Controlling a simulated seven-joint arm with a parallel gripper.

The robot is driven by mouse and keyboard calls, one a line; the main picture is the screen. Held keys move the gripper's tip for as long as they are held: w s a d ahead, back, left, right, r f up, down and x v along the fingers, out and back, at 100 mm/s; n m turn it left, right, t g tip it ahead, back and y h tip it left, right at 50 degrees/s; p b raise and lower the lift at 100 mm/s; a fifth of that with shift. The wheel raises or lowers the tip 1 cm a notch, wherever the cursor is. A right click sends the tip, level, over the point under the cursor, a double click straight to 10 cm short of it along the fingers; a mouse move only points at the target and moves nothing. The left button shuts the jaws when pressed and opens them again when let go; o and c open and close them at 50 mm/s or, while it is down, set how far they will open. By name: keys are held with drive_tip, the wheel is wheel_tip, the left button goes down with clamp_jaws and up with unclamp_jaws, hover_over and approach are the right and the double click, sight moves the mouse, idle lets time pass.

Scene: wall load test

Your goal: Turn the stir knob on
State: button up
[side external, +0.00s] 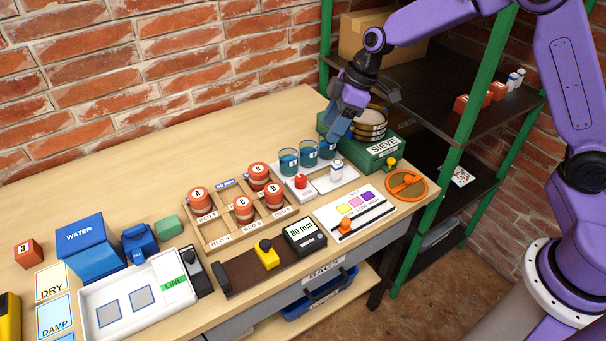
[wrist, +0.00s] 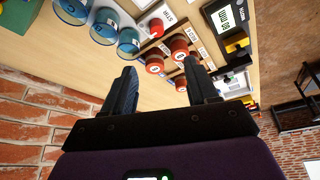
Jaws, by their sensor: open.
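A red knob (side external: 301,182) stands on a white plate in front of several blue-filled beakers (side external: 289,162). In the wrist view the red knob (wrist: 156,27) is near the top, beside a label that appears to read STIR. I cannot tell which way the knob is turned. My gripper (side external: 341,122) is above and behind the beakers, in front of the green sieve box, and apart from the knob. In the wrist view my gripper (wrist: 159,70) has its two dark fingers spread with nothing between them.
The green SIEVE box (side external: 378,152) and an orange dial (side external: 406,185) are at the right. A wooden rack (side external: 229,239) with lettered red-topped jars is left of the knob. A brick wall (side external: 150,70) runs behind; the table's back strip is clear.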

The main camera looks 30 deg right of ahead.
approach(301, 178)
drive_tip(key=x, duration=0.8)
drive_tip(key=shift+w+f, duration=0.1)
drive_tip(key=shift+f, duration=0.3)
drive_tip(key=c, duration=1)
